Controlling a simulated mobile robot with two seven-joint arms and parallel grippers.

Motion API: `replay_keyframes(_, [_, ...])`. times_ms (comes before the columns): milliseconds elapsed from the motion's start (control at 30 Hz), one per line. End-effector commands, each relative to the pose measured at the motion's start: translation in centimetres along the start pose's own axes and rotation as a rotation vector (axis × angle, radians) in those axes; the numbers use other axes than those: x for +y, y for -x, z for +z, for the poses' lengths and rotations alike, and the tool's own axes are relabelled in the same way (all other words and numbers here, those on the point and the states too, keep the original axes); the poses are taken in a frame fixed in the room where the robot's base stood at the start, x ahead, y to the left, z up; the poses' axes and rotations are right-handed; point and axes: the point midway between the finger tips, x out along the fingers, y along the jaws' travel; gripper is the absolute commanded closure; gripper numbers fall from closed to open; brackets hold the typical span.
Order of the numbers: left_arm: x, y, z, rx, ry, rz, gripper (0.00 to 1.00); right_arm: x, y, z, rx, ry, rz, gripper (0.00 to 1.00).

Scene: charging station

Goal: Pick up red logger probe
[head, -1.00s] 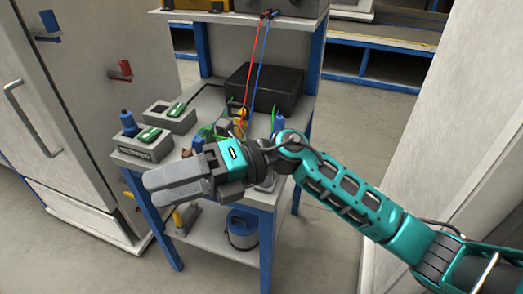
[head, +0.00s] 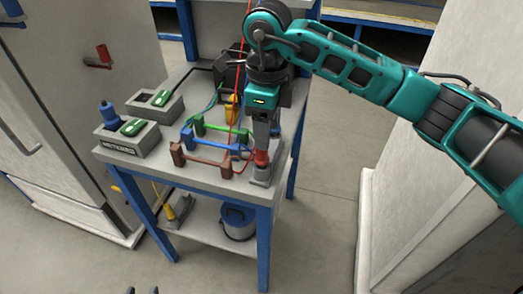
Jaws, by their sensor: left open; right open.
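A red piece (head: 261,158), which looks like the red logger probe, stands upright at a grey holder (head: 262,176) on the front right of the bench. My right gripper (head: 262,148) points straight down right above it. Its jaws are open, with the fingertips at the top of the red piece. I cannot tell whether they touch it. The gripper hides part of the piece and what lies behind. My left gripper (head: 142,291) shows only as two separated fingertips at the bottom edge, away from the bench and empty.
Brown, blue and green handled bars (head: 205,165) lie just left of my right gripper. Two grey docks with green pieces (head: 133,127) and a blue plug (head: 108,113) stand at the bench's left. A red cable (head: 238,80) hangs close beside the gripper. A cabinet (head: 60,110) stands left.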

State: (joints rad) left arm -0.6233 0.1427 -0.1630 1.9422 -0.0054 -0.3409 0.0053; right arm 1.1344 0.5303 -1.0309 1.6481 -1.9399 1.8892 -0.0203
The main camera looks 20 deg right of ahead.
Motion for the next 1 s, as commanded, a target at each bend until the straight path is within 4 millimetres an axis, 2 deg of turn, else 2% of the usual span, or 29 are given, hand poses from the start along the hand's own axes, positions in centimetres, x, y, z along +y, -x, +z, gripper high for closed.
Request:
replay_keyframes(100, [0.0, 0.0, 0.0, -0.001, 0.000, 0.001, 0.57, 0.0, -1.5, 0.0, 0.000, -0.001, 0.002, 0.43])
replay_keyframes(267, [0.1, 0.0, -0.1, 0.000, 0.000, 0.002, 0.57, 0.1, -2.5, 0.2, -0.002, 0.001, 0.002, 0.43])
replay_keyframes(500, [0.1, 0.1, -0.2, 0.003, 0.000, 0.002, 0.57, 0.3, -6.0, 0.9, -0.001, 0.000, 0.005, 0.43])
replay_keyframes(600, [0.1, 0.1, -0.2, 0.004, 0.000, 0.002, 0.57, 0.2, -6.9, 0.9, -0.002, 0.001, 0.002, 0.43])
replay_keyframes(867, [0.1, 0.1, -0.2, 0.004, 0.000, 0.003, 0.57, 0.2, -7.2, 0.9, -0.003, 0.001, 0.001, 0.43])
replay_keyframes(1000, [0.1, 0.1, -0.1, 0.004, 0.000, 0.002, 0.57, 0.2, -7.2, 0.9, -0.003, 0.001, 0.001, 0.55])
